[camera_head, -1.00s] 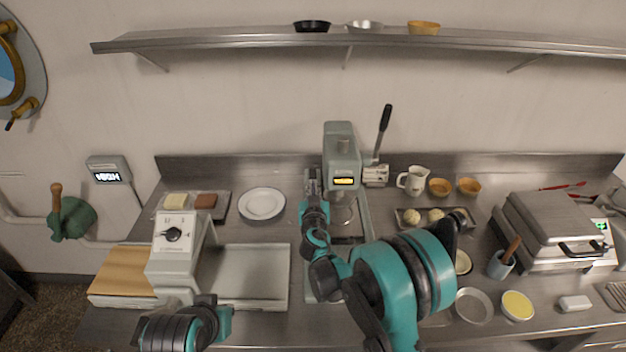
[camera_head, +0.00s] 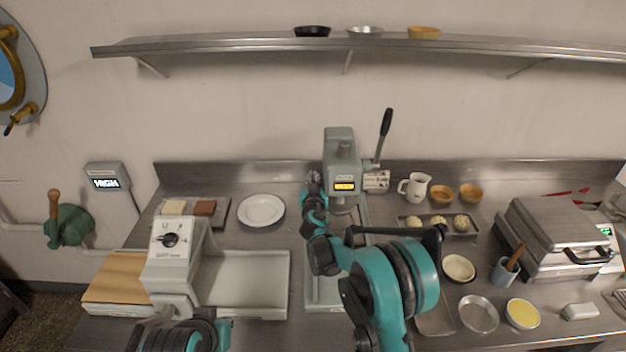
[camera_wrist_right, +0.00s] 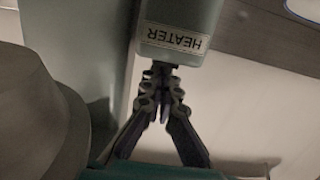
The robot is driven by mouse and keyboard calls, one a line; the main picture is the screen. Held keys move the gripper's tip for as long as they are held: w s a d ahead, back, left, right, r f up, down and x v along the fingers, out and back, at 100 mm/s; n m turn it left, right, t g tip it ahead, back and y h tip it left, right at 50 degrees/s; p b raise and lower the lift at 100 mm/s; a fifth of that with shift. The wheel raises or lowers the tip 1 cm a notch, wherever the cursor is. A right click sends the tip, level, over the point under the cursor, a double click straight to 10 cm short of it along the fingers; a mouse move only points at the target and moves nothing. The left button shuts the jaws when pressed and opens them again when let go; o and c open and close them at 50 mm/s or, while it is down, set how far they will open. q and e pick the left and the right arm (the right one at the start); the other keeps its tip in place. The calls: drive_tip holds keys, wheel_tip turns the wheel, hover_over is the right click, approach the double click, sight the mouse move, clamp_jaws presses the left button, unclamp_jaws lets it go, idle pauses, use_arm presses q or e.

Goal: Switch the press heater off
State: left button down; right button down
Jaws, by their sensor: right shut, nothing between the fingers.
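The press (camera_head: 338,146) is a grey-green machine at the back middle of the counter, with a lit amber display (camera_head: 344,187) on its front. In the right wrist view a label reading HEATER (camera_wrist_right: 172,40) appears upside down on a grey housing. A small dark part (camera_wrist_right: 163,67) sticks out at that housing's edge. My right gripper (camera_wrist_right: 163,108) is shut and empty, its tips right by this part; I cannot tell whether they touch. In the head view my right gripper (camera_head: 312,180) is just left of the press. My left arm shows at the bottom left, its fingers not visible.
A black-handled lever (camera_head: 384,136) stands right of the press. A white plate (camera_head: 261,210) lies left of it. A dial machine (camera_head: 170,250) is at the left, a tray of dough balls (camera_head: 409,231) and a closed griddle (camera_head: 556,230) at the right.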

drive_tip(key=shift+w+f+b, duration=0.15)
drive_tip(key=shift+f+b, duration=0.15)
drive_tip(key=shift+f, duration=0.1)
drive_tip(key=shift+w+r, duration=0.15)
drive_tip(key=s, duration=0.4)
drive_tip(key=s+r, duration=0.1)
drive_tip(key=s, duration=0.7)
drive_tip(key=shift+r, duration=0.15)
